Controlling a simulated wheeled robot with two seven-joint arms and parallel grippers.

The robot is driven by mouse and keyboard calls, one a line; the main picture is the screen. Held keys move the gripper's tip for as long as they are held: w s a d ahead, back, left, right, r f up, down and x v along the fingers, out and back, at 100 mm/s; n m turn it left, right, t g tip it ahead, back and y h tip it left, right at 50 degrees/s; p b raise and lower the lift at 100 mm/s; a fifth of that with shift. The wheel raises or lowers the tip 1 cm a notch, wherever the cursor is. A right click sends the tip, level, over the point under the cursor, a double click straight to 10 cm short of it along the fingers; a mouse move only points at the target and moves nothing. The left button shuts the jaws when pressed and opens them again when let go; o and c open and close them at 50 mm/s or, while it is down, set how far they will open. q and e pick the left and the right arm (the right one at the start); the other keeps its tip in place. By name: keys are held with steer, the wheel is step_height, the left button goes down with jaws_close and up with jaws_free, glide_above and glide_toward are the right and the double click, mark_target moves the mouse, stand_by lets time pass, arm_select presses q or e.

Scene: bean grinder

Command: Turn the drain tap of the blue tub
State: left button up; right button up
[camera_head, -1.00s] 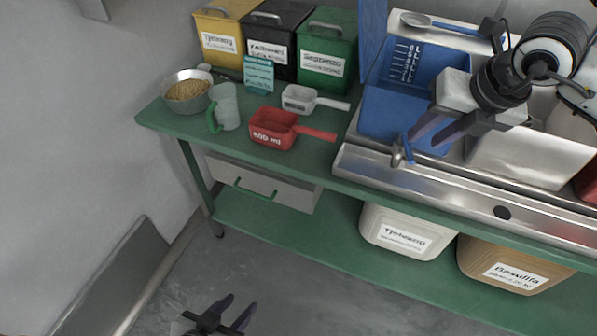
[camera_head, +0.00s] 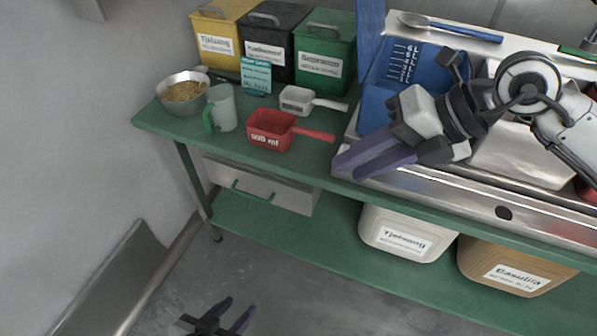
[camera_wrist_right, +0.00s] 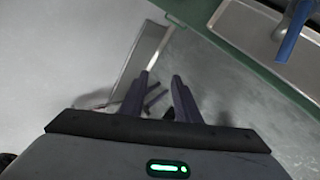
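The blue tub (camera_head: 410,62) stands at the sink on the right, with scale marks on its inner wall. My right gripper (camera_head: 346,167) is in front of it, pointing left over the counter's front edge. The arm and gripper hide the drain tap in the head view. In the right wrist view the tap's blue lever (camera_wrist_right: 294,32) shows at the top right, off to the right of my right gripper (camera_wrist_right: 161,76). My left gripper (camera_head: 240,307) is low at the bottom, open and empty.
A red scoop (camera_head: 270,130), white scoop (camera_head: 297,99), clear jug (camera_head: 225,108) and metal bowl (camera_head: 182,93) stand on the green bench left of the tub. The steel sink edge (camera_head: 450,190) runs below the gripper. Floor in front is clear.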

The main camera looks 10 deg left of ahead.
steer(key=s+a+r+m+g+y, duration=0.1)
steer(key=s+a+r+g+y, duration=0.1)
steer(key=s+a+y, duration=0.3)
steer(key=a+y, duration=0.1)
steer(key=a, duration=0.3)
steer(key=shift+s+r+y+b, duration=0.15)
steer(key=shift+y+b, duration=0.2)
steer(key=shift+y, duration=0.05)
